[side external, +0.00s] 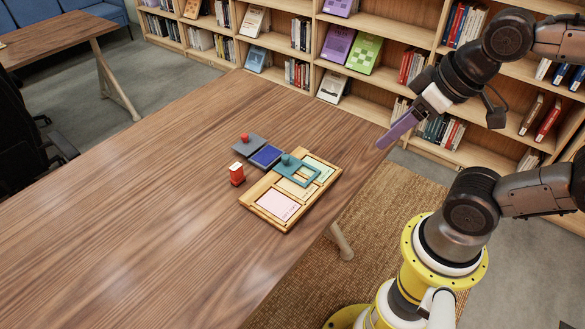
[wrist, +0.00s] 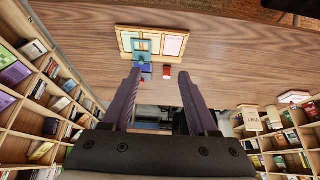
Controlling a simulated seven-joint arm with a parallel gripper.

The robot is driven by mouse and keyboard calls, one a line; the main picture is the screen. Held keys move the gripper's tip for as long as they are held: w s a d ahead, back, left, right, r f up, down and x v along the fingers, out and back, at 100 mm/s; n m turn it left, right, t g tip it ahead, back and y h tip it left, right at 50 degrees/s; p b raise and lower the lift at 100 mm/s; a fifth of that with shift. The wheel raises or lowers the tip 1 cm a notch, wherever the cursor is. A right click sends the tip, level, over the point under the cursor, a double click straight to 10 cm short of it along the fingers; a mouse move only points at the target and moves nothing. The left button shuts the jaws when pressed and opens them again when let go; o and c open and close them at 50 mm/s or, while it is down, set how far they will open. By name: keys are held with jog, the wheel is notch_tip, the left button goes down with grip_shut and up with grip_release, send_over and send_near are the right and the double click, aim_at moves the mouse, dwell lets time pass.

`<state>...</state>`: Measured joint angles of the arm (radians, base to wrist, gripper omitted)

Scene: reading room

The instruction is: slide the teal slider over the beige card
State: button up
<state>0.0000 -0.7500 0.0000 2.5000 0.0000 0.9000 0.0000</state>
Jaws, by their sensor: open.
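The teal slider (side external: 283,171) is a flat plate with a window and a raised knob. The slider also shows in the wrist view (wrist: 135,54). My gripper (side external: 383,146) is raised beyond the table edge, right of the tray and apart from it. In the wrist view its fingers (wrist: 159,72) are spread and empty.
The table's left side is clear. Bookshelves (side external: 290,40) stand behind the table.

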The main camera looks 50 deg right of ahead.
notch_tip(320, 180, up, 3)
jog(key=w+m, duration=0.2)
jog(key=m+g, duration=0.6)
jog(key=m, duration=0.1)
send_over(285, 157)
notch_tip(285, 157, down, 16)
notch_tip(285, 157, down, 14)
jog(key=shift+d+f, duration=0.1)
jog(key=shift+c, duration=0.2)
grip_shut()
